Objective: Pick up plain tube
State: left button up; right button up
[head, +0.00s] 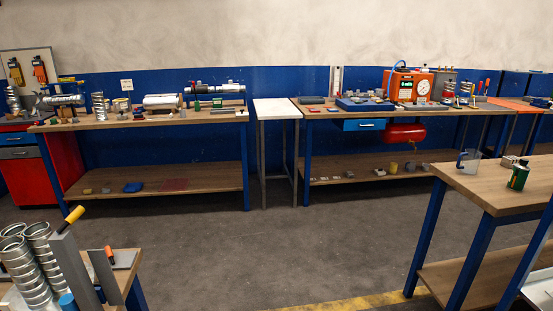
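A smooth pale silver cylinder (161,101) lies on its side on the left back workbench; it looks like the plain tube, but I cannot be sure at this size. A ribbed spiral duct (65,99) lies further left on the same bench. Several ribbed silver tubes (40,248) stand upright on a near bench at the lower left. A longer white and dark assembly (213,88) sits behind and right of the smooth cylinder. Neither of my grippers shows, and nothing in view is held.
The left back workbench (95,122) is crowded along its top. A narrow white-topped table (277,108) stands between it and the right back workbench (440,113). A wooden table (495,185) stands at the near right. The grey floor (290,240) in the middle is clear.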

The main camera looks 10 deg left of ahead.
aim_at(99, 108)
jog(key=i+j+u, duration=0.15)
jog(key=i+u, duration=0.2)
jog(key=i, duration=0.55)
jog(key=i+l+u, duration=0.15)
jog(key=i+u, duration=0.15)
jog(key=i, duration=0.6)
jog(key=i+u, duration=0.15)
jog(key=i, duration=0.45)
jog(key=i+u, duration=0.2)
jog(key=i, duration=0.35)
jog(key=i+l+u, duration=0.15)
jog(key=i, duration=0.45)
jog(key=i+l+u, duration=0.15)
jog(key=i+l, duration=0.15)
jog(key=i, duration=0.25)
jog(key=i+j+u, duration=0.2)
jog(key=i+u, duration=0.3)
jog(key=i, duration=0.25)
jog(key=i+l+u, duration=0.1)
jog(key=i+u, duration=0.4)
jog(key=i, duration=0.2)
